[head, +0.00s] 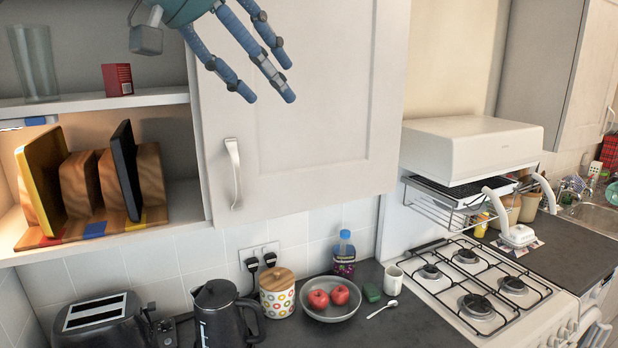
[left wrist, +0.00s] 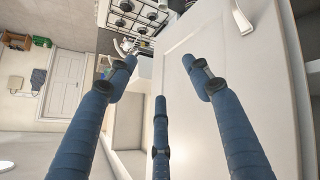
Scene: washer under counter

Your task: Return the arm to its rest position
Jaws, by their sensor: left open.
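My left gripper (head: 268,80) is at the top of the head view, in front of a white cabinet door (head: 330,120). Its blue fingers are spread apart, with nothing between them. The left wrist view shows the same open fingers (left wrist: 160,76) with the pale cabinet door (left wrist: 235,100) behind them. The gripper is above and to the right of the door's handle (head: 233,172) and apart from it. Most of my left arm is out of the head view. My right gripper is not in view.
Open shelves at left hold a glass (head: 34,62), a red box (head: 117,80) and boards in a wooden rack (head: 80,195). Below, the counter (head: 405,325) bears a toaster (head: 100,322), a kettle (head: 222,315) and a fruit bowl (head: 332,305). A gas stove (head: 465,285) stands at right.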

